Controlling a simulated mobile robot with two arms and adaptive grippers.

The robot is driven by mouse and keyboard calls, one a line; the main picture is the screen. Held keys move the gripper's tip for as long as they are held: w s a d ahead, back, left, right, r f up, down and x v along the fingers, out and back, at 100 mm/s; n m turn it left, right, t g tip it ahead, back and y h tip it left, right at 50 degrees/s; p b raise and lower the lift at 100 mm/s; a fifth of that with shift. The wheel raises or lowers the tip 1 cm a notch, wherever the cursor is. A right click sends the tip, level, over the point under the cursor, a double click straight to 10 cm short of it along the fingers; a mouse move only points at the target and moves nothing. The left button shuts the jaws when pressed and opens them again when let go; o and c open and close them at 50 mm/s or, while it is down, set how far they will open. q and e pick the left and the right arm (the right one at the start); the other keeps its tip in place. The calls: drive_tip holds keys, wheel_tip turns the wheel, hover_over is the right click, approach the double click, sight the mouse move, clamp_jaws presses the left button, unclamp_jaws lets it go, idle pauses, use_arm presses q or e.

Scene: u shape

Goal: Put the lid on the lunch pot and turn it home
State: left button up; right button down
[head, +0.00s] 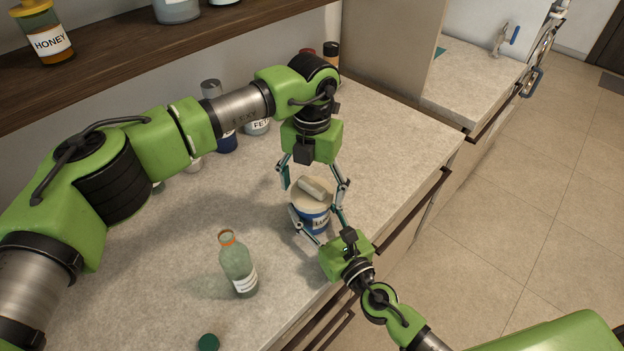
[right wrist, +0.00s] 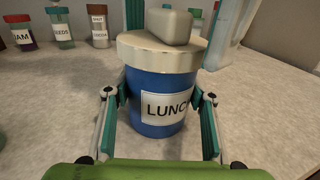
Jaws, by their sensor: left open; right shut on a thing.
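The blue lunch pot (head: 316,223) stands upright on the counter; its "LUNCH" label faces me in the right wrist view (right wrist: 150,122). The cream lid (head: 303,198) lies on top of the pot and looks about level, with a pale block-shaped handle (head: 315,188). I cannot tell whether the lid is turned home. My left gripper (head: 313,183) points down from above, open, its fingers on either side of the lid and handle, apart from them. My right gripper (right wrist: 160,110) is shut on the pot's body from the front, below the lid.
A pale green bottle (head: 238,268) stands left of the pot, and a dark green cap (head: 208,342) lies at the near edge. Several jars stand along the back, including a dark blue one (head: 226,140). A wooden shelf (head: 150,60) overhangs. The counter's right part is clear.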

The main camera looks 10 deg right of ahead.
use_arm(q)
drive_tip(key=c, duration=1.1)
drive_tip(key=m, duration=0.8)
drive_tip(key=shift+f, duration=0.1)
drive_tip(key=o, duration=1.3)
wheel_tip(320, 180, up, 12)
